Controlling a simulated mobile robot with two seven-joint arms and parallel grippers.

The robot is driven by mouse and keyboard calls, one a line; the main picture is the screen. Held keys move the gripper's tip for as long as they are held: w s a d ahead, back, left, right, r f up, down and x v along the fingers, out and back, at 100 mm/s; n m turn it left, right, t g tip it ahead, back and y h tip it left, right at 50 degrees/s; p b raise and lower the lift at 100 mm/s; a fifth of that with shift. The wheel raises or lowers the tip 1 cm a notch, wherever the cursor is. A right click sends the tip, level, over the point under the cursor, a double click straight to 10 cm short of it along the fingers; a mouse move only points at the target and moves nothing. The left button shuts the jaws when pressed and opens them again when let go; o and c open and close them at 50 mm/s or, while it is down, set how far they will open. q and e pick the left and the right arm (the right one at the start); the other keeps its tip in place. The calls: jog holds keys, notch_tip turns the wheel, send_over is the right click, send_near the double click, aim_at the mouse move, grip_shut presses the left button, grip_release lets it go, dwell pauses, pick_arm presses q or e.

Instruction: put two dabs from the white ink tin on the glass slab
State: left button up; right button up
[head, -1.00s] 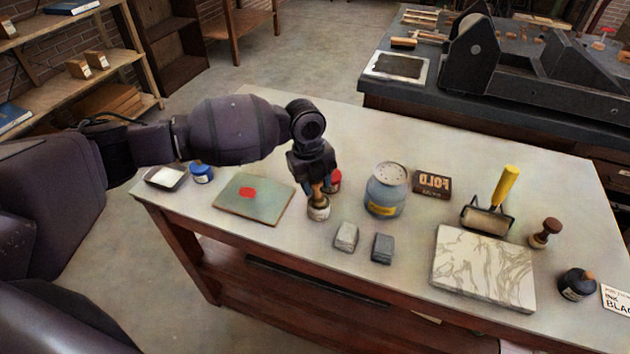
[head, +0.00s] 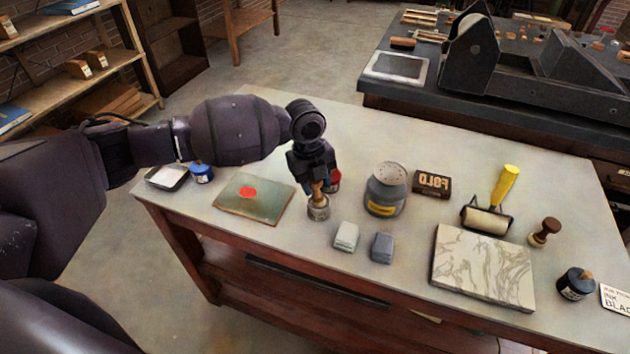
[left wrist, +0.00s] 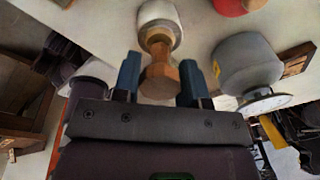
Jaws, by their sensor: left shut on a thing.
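The glass slab (head: 232,205) lies flat at the left of the table and has one red dab (head: 248,193) on it. The white ink tin (head: 318,211) stands just right of the slab; it also shows in the left wrist view (left wrist: 160,12). My left gripper (head: 317,186) points down over the tin, shut on a wooden handle (left wrist: 159,78) between its blue fingers. The handle's lower end is at the tin's mouth; I cannot tell how deep it sits. No white dab shows on the slab. My right gripper is out of view.
A red tin (head: 335,179) stands close behind the gripper, partly hidden. A grey jar (head: 386,192) is to the right, and two small blocks (head: 346,236) (head: 382,248) are in front. A blue tin (head: 202,172) and a tray (head: 167,177) are behind the slab's left.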

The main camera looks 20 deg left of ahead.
pick_arm(q)
jog(key=shift+r, duration=0.3)
jog(key=shift+r+p, duration=1.8)
jog(key=shift+r, duration=0.5)
jog(key=shift+r+p, duration=0.8)
jog(key=shift+r, duration=0.1)
